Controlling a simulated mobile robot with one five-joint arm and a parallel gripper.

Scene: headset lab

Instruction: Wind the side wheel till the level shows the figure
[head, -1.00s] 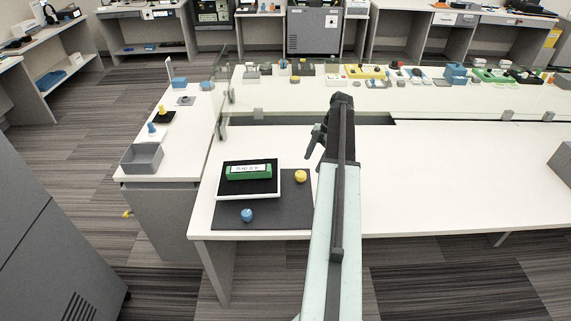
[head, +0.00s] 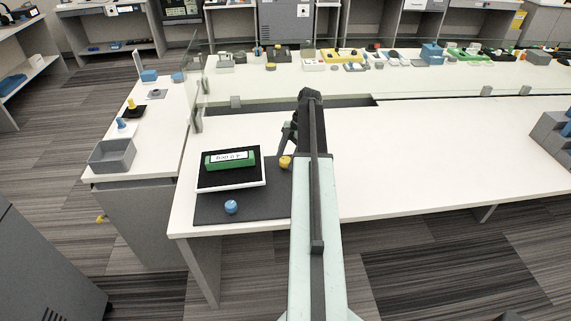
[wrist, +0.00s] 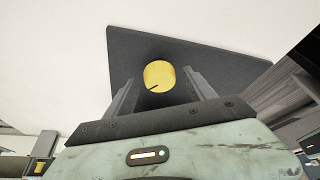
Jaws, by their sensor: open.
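A green level (head: 230,159) with a white label strip lies on a black-topped white platform (head: 203,188); its figures are too small to read surely. The platform sits on a dark mat (head: 262,210). A yellow knob (head: 285,162) is at the platform's right side, and a blue knob (head: 231,207) is at its front. My gripper (head: 288,140) is just behind the yellow knob in the head view. In the wrist view my gripper (wrist: 158,76) is open, and the yellow knob (wrist: 159,75), with a dark mark, shows between its fingers. I cannot tell whether they touch it.
The white table (head: 420,150) is clear to the right of my arm. A dark slot (head: 350,101) and a clear screen lie behind. A grey bin (head: 112,155) stands on the left side table. Grey blocks (head: 555,135) stand at the right edge.

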